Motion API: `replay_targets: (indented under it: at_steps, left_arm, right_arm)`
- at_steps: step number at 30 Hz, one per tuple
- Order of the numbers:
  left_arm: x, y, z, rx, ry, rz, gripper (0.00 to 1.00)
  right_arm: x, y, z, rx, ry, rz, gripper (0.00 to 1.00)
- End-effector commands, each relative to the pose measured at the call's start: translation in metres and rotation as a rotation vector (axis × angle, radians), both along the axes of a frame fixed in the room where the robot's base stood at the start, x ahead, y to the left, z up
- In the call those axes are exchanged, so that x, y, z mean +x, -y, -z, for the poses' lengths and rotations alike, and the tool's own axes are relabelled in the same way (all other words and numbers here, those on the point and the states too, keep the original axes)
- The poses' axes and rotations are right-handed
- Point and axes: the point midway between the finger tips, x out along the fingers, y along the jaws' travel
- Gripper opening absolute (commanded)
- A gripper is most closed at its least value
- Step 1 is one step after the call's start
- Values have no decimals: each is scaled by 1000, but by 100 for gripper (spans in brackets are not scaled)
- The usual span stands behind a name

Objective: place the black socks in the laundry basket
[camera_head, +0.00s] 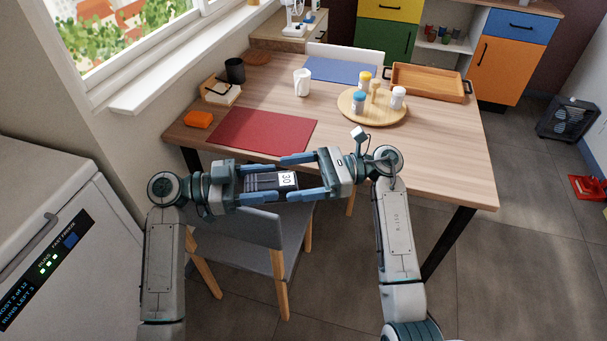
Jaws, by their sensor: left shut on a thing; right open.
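A dark, box-like thing (262,180) with a white label reading "30" is between my two grippers, in front of the table's near edge. My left gripper (258,182) is shut on its left part. My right gripper (291,177) is open, facing it from the right, with its fingers above and below the label end. I cannot tell whether the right fingers touch it. Nothing in view is clearly black socks, and I see no laundry basket.
A grey chair (240,228) stands below my grippers. Floor at right is mostly free.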

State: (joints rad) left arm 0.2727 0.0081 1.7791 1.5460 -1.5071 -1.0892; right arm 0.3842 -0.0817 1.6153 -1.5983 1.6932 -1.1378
Motion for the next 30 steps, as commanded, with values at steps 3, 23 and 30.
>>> replay_targets:
  at_steps: [3,23,30]
  left_arm:
    - [0,0,0,0,0,0,33]
    - [-1,0,0,-1,0,2,82]
    - [-1,-10,1,2,0,0,82]
  right_arm:
    - [0,0,0,0,0,0,82]
    - [0,0,0,1,0,1,34]
    - [0,0,0,1,0,0,34]
